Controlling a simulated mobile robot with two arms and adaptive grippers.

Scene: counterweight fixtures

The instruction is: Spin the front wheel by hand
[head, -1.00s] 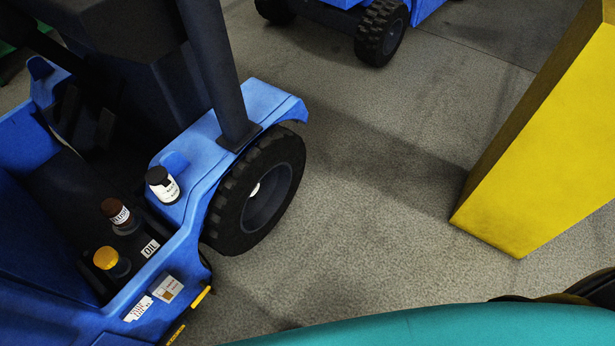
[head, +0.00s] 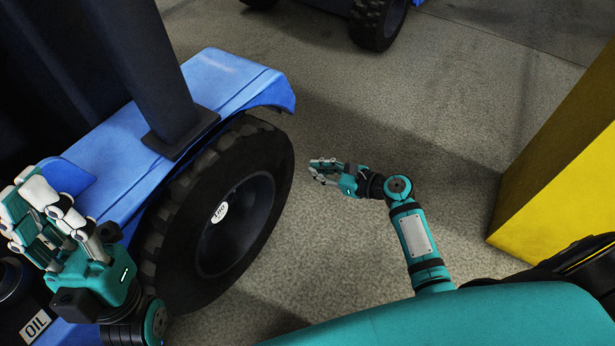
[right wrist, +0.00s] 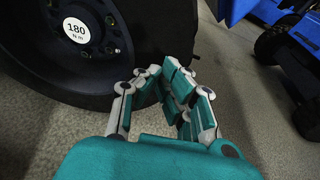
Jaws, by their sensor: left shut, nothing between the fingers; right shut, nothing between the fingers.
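The front wheel (head: 218,214) of the blue vehicle has a black knobbly tyre, a dark hub and a round white label. In the right wrist view the wheel (right wrist: 120,75) fills the upper left and its label reads 180 Nm. My right gripper (head: 318,170) is shut and empty, just to the right of the tyre in the head view, with a gap of floor between them. In the right wrist view its fingers (right wrist: 168,85) are curled in front of the tyre's edge. My left gripper (head: 38,205) is shut and empty, over the vehicle's body left of the wheel.
A blue fender (head: 215,85) with a dark post (head: 150,60) arches over the wheel. A yellow block (head: 570,180) stands at the right. Another blue vehicle's wheel (head: 378,22) is at the top. Grey floor (head: 400,120) lies clear between them.

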